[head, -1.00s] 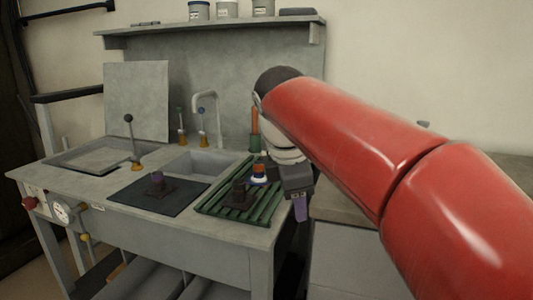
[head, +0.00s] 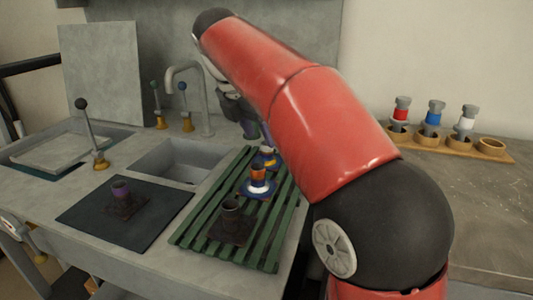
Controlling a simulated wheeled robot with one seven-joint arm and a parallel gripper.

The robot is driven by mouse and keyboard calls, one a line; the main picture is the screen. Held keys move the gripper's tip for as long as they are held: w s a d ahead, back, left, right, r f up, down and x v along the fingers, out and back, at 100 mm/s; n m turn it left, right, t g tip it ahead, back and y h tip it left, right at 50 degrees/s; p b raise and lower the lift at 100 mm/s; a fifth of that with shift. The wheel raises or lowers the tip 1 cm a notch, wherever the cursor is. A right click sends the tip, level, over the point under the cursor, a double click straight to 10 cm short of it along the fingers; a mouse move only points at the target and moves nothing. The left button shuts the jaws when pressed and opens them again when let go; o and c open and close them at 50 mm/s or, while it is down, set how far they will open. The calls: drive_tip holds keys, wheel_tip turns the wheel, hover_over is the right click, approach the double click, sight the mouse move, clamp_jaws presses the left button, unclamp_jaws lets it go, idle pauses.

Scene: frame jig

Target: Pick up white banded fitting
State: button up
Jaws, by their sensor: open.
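The white banded fitting (head: 466,121) stands upright in a wooden holder (head: 432,147) on the brown worktop at the right. It has a grey top and a white band. A blue banded fitting (head: 433,117) and a red banded fitting (head: 400,112) stand to its left in the same holder. My gripper (head: 254,131) is open, above the far end of the green slatted rack, well left of the holder. My red arm partly hides it, and its fingertips show only in part.
The green rack (head: 190,233) carries a dark socket (head: 230,222), an orange, white and blue piece (head: 258,179), and another piece (head: 267,157). The sink (head: 178,158) and tap lie behind. The brown worktop (head: 478,196) before the holder is clear.

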sight(265, 143)
drive_tip(key=b+x, duration=0.1)
drive_tip(key=x, duration=0.4)
drive_tip(key=shift+d+f, duration=0.1)
drive_tip(key=shift+d, duration=0.15)
drive_tip(key=shift+c, duration=0.4)
clamp_jaws()
